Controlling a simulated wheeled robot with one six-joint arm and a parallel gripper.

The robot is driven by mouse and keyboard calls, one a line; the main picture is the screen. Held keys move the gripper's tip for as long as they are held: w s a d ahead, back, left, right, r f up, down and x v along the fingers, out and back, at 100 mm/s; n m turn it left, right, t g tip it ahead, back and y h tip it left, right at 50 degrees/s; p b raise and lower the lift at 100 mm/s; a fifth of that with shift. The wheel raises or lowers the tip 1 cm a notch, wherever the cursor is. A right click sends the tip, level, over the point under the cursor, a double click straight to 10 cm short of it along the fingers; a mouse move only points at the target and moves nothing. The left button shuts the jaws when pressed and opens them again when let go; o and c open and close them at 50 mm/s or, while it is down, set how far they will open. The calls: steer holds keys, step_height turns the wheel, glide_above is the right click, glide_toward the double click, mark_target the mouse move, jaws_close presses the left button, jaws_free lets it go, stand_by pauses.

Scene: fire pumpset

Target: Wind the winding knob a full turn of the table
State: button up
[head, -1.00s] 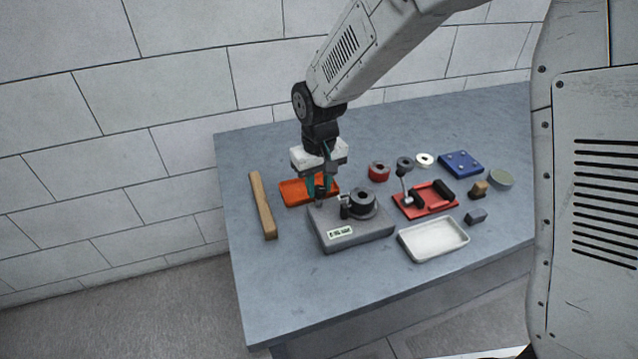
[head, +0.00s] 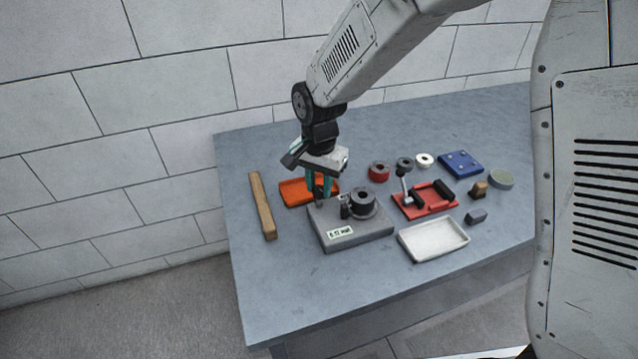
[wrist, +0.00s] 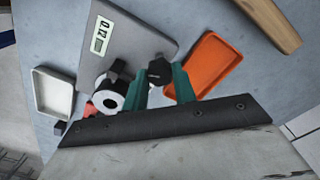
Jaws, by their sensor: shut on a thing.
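The winding table is a grey box (head: 352,232) with a small label (head: 340,232) on its front. It also shows in the wrist view (wrist: 140,45). A dark spool (head: 362,202) sits on its top, and its pale ring shows in the wrist view (wrist: 112,94). The dark winding knob (wrist: 159,70) is at the box's left side. My gripper (wrist: 162,74) is shut on the knob, one teal finger on each side. In the head view my gripper (head: 321,190) points down at the box's left back corner and mostly hides the knob.
An orange tray (head: 293,193) lies just behind my gripper, and a wooden bar (head: 262,205) lies left. Right of the box are a red fixture (head: 428,206) with a lever and a white tray (head: 433,239). A red ring (head: 379,171) and blue block (head: 461,163) lie behind.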

mark_target(319, 189)
steer(key=shift+w+r+m, duration=0.1)
steer(key=shift+m, duration=1.9)
steer(key=o, duration=1)
step_height(319, 189, up, 8)
steer(key=shift+f, duration=0.15)
